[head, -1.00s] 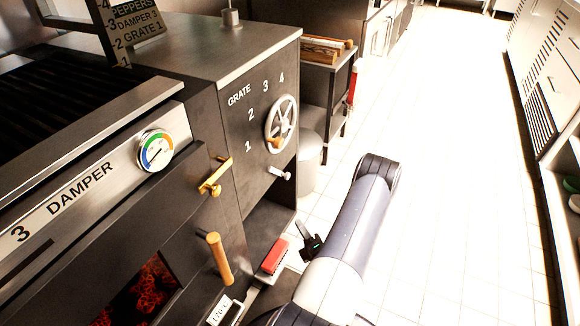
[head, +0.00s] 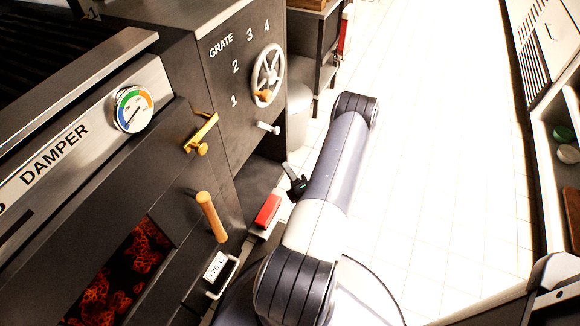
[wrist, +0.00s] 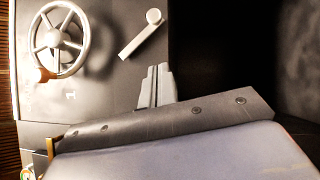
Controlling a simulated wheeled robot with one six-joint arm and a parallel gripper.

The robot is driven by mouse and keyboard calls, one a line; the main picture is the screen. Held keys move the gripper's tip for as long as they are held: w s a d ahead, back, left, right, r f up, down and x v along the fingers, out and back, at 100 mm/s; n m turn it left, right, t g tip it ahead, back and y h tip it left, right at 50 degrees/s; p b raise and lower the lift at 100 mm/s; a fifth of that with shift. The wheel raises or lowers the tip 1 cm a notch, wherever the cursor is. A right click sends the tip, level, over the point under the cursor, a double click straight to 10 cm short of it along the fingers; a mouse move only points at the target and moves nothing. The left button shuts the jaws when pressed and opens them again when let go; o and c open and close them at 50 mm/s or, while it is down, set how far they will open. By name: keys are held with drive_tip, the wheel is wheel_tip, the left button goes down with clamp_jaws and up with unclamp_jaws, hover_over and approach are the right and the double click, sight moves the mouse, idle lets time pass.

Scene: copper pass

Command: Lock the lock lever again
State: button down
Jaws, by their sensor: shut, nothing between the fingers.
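The lock lever, a small silver lever (head: 268,128), sits on the dark cabinet front just below the grate handwheel. In the wrist view the lever (wrist: 140,36) slants from a round end at upper right to lower left. I cannot tell how its angle relates to locked. My gripper (head: 297,185) is low and to the right of the lever in the head view, partly hidden behind my arm. In the wrist view its fingers (wrist: 156,86) are together and empty, below the lever and apart from it.
The spoked handwheel (head: 267,75) with an orange knob is close above the lever. A brass door latch (head: 201,133) and wooden handle (head: 211,216) are on the oven front, left. A red block (head: 267,210) lies near my gripper. The tiled floor at right is clear.

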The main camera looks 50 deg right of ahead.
sight(278, 130)
drive_tip(key=shift+w+d+r+b, duration=0.35)
drive_tip(key=shift+w+d, duration=0.65)
drive_tip(key=shift+w, duration=0.5)
drive_tip(key=shift+w+d+r+b, duration=0.35)
drive_tip(key=shift+w+d, duration=0.6)
drive_tip(key=shift+w, duration=0.55)
drive_tip(key=shift+w+d+r+b, duration=0.25)
drive_tip(key=shift+w+d+b, duration=0.15)
drive_tip(key=shift+w+d, duration=0.85)
drive_tip(key=shift+w+d+r+n+t+b, duration=0.1)
drive_tip(key=shift+w+d+n+t+b, duration=0.1)
drive_tip(key=shift+w+n+t+b, duration=0.4)
drive_tip(key=shift+d+r+n+t+y+b, duration=0.2)
drive_tip(key=shift+d+n+b, duration=0.1)
drive_tip(key=shift+n+b, duration=0.2)
drive_tip(key=shift+d+r+n+t+y+b, duration=0.1)
drive_tip(key=shift+d+n+t+b, duration=0.15)
drive_tip(key=shift+n+b, duration=0.25)
drive_tip(key=shift+w+d+r+p, duration=0.2)
drive_tip(key=shift+d+r+p, duration=0.1)
drive_tip(key=shift+d+r, duration=0.6)
drive_tip(key=shift+w+d+r+p, duration=0.25)
drive_tip(key=shift+d+r, duration=0.4)
drive_tip(key=shift+r, duration=0.4)
drive_tip(key=shift+d+r, duration=0.1)
